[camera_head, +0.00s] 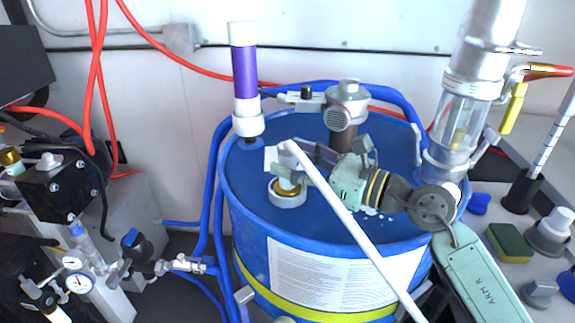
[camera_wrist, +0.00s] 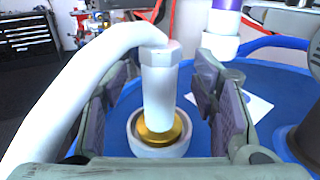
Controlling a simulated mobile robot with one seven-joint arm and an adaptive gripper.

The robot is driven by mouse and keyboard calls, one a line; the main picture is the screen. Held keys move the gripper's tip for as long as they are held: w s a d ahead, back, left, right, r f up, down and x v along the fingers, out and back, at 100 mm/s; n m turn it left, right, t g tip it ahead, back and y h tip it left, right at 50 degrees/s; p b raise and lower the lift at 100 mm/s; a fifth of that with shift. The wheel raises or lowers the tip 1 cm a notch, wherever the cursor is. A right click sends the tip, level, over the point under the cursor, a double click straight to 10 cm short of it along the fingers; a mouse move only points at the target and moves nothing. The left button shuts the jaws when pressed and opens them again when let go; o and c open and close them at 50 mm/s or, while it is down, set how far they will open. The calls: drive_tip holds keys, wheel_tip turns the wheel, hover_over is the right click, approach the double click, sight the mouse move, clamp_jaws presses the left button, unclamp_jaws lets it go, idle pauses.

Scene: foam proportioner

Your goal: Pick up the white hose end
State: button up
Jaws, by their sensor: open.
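The white hose (camera_head: 345,217) runs up from the lower right of the head view to its end above the blue drum (camera_head: 245,190). In the wrist view the white hose end (camera_wrist: 159,90) is upright, with a hex collar at its top and the hose bending away to the left. Its lower end is at the brass fitting (camera_wrist: 160,132) inside a white ring; I cannot tell whether it is seated. My gripper (camera_head: 290,172) is over the drum lid. In the wrist view its open fingers (camera_wrist: 160,105) stand on both sides of the hose end, with gaps visible.
A purple and white cylinder (camera_head: 244,75) stands on the drum's back left rim. A grey metal device (camera_head: 347,100) is behind my gripper, and a clear sight tube (camera_head: 462,120) rises at right. A white paper (camera_wrist: 248,102) lies right of the fingers.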

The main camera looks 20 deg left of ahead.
drive_tip(key=shift+w+a, duration=0.15)
drive_tip(key=shift+a, duration=0.6)
drive_tip(key=shift+c, duration=0.3)
clamp_jaws()
